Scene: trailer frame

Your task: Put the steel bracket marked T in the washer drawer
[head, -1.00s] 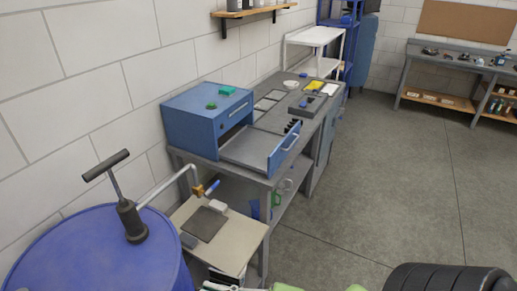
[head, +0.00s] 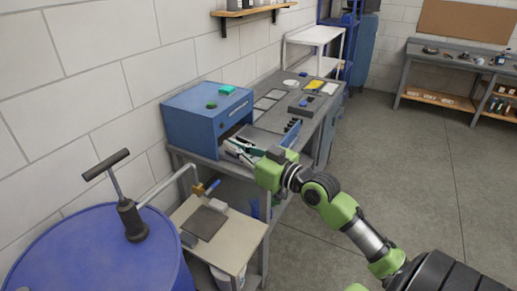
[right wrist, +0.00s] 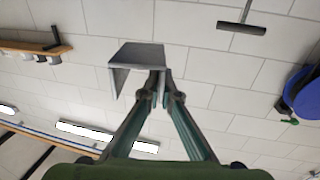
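The blue drawer cabinet (head: 190,118) stands on the grey workbench. Its lower drawer (head: 293,133) is open, with its inside and front panel mostly hidden behind my right arm. My right gripper (head: 233,146) is over the drawer near the cabinet's front. In the right wrist view its fingers (right wrist: 160,88) are closed together on a grey steel bracket (right wrist: 136,54), a bent plate with a flat top and a side flange. No T mark is readable on it. In the head view the bracket is hard to make out beside the fingertips. My left gripper is not in view.
A blue drum (head: 90,255) with a hand pump (head: 130,215) stands at the lower left, beside a small side table (head: 240,235). A green item (head: 227,90) sits on the cabinet top. The floor to the right is clear.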

